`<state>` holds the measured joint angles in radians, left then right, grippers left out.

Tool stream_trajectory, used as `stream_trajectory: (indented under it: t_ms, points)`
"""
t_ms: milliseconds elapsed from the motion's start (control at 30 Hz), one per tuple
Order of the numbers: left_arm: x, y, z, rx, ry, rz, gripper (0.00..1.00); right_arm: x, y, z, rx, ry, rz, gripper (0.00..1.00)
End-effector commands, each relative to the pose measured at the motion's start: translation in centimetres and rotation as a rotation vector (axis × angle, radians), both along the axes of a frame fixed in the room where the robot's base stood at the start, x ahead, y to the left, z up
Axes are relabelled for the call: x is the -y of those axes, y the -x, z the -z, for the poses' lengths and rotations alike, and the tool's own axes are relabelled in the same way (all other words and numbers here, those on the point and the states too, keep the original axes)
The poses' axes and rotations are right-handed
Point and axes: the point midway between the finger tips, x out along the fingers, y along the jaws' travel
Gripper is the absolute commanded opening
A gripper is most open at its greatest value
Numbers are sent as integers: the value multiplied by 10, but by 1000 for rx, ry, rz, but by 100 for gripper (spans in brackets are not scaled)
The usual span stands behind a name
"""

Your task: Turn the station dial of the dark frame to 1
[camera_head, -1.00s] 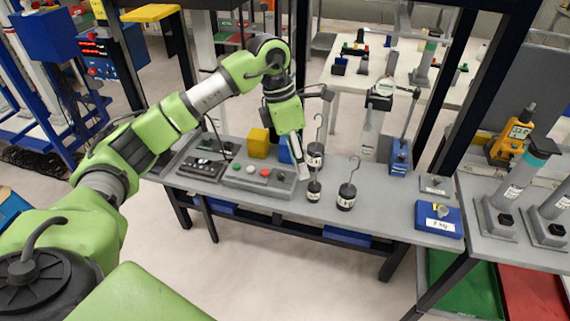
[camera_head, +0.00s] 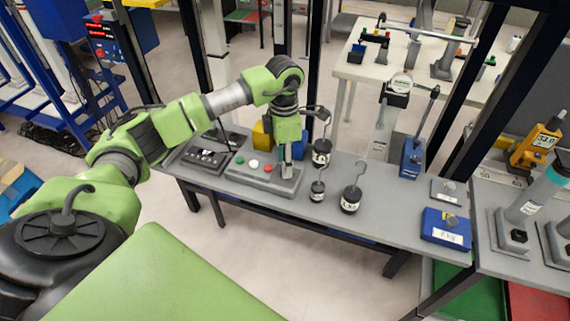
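A grey control box (camera_head: 252,178) lies on the grey bench. It carries a green button (camera_head: 239,159), a white button (camera_head: 253,164) and a red button (camera_head: 267,169) in a row. My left gripper (camera_head: 287,172) points down at the right end of this box, right of the red button. Its fingers overlap into one narrow strip, so I cannot tell their gap. Any dial at that end is hidden behind the fingers, and I cannot tell if they touch it. The dark frame's black post (camera_head: 313,60) rises behind the bench. My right gripper is out of view.
Hooked weights (camera_head: 351,199) stand right of the gripper, one close by it. A yellow block (camera_head: 261,136) is behind the box, and a dark panel (camera_head: 205,158) is left of it. A blue weight block (camera_head: 445,228) lies farther right. The bench front is clear.

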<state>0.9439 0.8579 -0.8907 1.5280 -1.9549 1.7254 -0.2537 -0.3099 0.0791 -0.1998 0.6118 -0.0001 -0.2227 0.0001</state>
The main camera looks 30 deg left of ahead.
Motion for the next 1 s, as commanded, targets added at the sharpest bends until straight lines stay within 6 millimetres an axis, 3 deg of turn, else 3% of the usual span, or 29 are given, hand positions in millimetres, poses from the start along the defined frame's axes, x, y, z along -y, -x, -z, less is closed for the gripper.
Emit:
stream_trajectory:
  t_ms: [167, 500, 533, 667, 1000]
  points:
    - [0, 0, 18, -1, 0, -1, 34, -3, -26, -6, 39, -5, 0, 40]
    - [1, 0, 23, 1, 1, 0, 34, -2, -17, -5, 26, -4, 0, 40]
    - [1, 0, 23, 1, 1, 0, 32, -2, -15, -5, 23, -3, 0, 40]
    - [1, 0, 23, 1, 1, 0, 0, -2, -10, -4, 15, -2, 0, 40]
    - [1, 0, 23, 0, 0, -22, 0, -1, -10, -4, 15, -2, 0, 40]
